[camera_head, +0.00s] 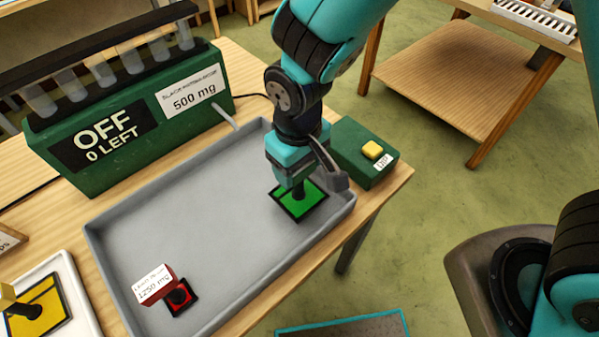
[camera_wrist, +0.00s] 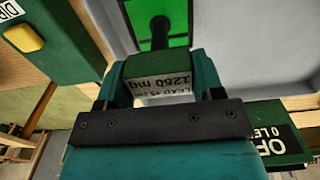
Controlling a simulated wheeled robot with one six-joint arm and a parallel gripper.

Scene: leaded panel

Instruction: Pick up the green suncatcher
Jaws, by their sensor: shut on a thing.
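The green suncatcher (camera_head: 315,199) is a flat green square with a black border and a dark upright stem. It is at the right end of the grey tray (camera_head: 190,215). My gripper (camera_head: 299,172) is right above it, pointing down. In the wrist view, my gripper (camera_wrist: 160,78) is shut on the green block at the stem's top, whose white label (camera_wrist: 163,87) reads 1250 mg. The green pane (camera_wrist: 182,17) shows beyond it. I cannot tell whether the pane touches the tray floor.
A red suncatcher (camera_head: 181,299) with a labelled block is at the tray's near left. A yellow suncatcher (camera_head: 45,306) lies on a white tray at left. A green machine (camera_head: 130,125) reading "OFF 0 LEFT" stands behind. A green box with a yellow button (camera_head: 372,149) is close right of my gripper.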

